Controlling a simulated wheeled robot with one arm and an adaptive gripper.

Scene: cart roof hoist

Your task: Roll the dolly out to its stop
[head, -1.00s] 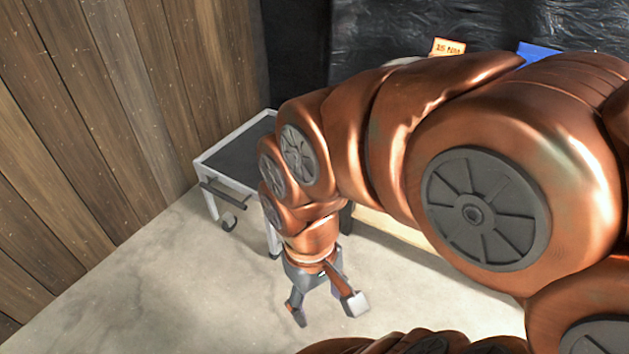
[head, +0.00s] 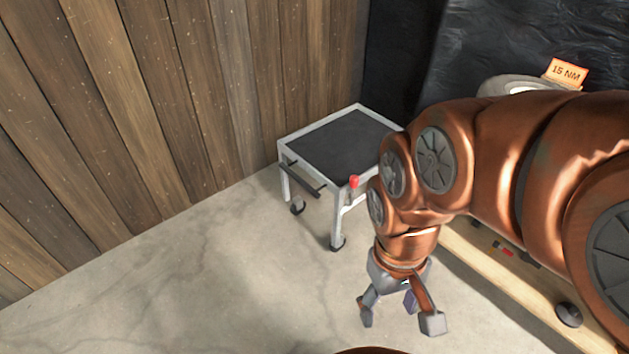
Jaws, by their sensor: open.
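A white-framed wheeled cart (head: 287,144) with a dark flat top stands upright against the plank wall; I take it to be the dolly. A dark handle bar (head: 303,181) juts from its near side, and a red knob (head: 354,181) shows near its front corner. Two dark casters touch the floor; its right side is partly hidden behind my arm. My gripper (head: 399,320) hangs pointing down, to the right of and nearer than the cart. Its fingers are spread and it is apart from the handle. No stop can be made out.
A plank wall (head: 190,100) runs along the left. Bare concrete floor (head: 200,270) lies clear in front of the cart. A pale wooden board (head: 490,275) lies at right beneath my arm. An orange "15 NM" tag (head: 566,72) stands by black sheeting at the back.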

